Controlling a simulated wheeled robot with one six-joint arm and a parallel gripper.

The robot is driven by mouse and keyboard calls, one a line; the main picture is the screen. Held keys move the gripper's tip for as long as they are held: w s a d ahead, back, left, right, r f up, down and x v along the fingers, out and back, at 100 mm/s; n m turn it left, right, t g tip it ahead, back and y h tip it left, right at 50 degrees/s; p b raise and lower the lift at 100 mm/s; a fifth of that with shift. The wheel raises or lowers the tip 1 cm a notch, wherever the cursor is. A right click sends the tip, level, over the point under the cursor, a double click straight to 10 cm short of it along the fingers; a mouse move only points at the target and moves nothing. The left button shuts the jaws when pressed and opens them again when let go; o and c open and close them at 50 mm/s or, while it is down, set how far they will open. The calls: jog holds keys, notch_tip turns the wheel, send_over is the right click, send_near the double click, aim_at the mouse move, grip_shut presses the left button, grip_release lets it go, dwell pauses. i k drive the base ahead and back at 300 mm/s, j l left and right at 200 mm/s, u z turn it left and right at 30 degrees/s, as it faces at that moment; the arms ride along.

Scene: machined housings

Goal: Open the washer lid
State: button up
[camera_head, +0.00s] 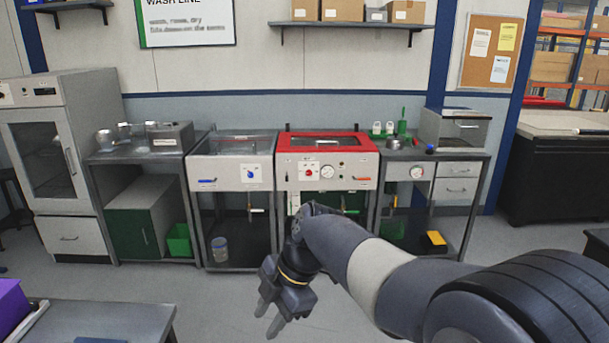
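A bench machine with a red-framed lid (325,142) stands in the middle of the wash line. The lid has a dark window and appears closed. Its white front panel (315,166) carries a red button, a dial gauge and a red lever. A similar machine (231,172) with a grey lid (233,145) and a blue knob stands just left of it, and that lid also looks down. I cannot read which one is the washer. My gripper (268,322) points down in front of the machines, well apart from both lids. Its two fingers are spread with nothing between them.
A table (110,315) is at front left. Grey floor lies open before the machines.

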aim_at(283, 146)
jog(key=i, duration=1.65)
jog(key=i+z, duration=0.1)
jog(key=i, duration=0.75)
jog(key=i+j+z, duration=0.1)
jog(key=i, duration=0.7)
jog(key=i+j+z, duration=0.1)
jog(key=i+z, duration=0.2)
jog(key=i+j+z, duration=0.25)
jog(key=i, duration=0.3)
jog(key=i+j+z, duration=0.3)
jog(key=i+l, duration=0.1)
